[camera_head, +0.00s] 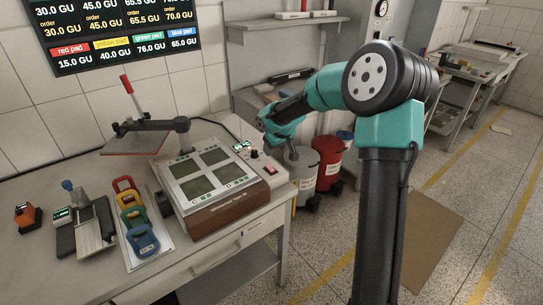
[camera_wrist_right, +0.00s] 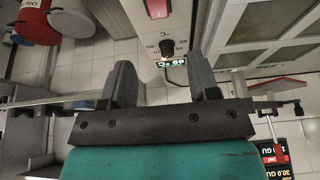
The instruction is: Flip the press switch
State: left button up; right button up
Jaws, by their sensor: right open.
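The machine (camera_head: 215,215) stands on the table with several grey-green panels on its top. A red press switch (camera_head: 270,169) sits at its right front corner, beside a black knob (camera_head: 254,154) and a small lit display (camera_head: 242,146). My right gripper (camera_head: 278,141) is above and behind this corner, open and apart from the switch. In the right wrist view, the open fingers (camera_wrist_right: 160,64) are empty, with the knob (camera_wrist_right: 168,46) and the display (camera_wrist_right: 172,63) seen between them. The red switch (camera_wrist_right: 157,8) is at the top edge of that view. My left gripper is not seen.
A rack of coloured pads (camera_head: 132,207) and a grey slide device (camera_head: 88,230) lie left of the machine. A lever with a red handle (camera_head: 127,85) rises behind it. Red (camera_head: 328,160) and grey (camera_head: 300,170) bins stand on the floor to the right.

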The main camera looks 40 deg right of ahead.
jog(key=v, duration=0.7)
dwell(0.3)
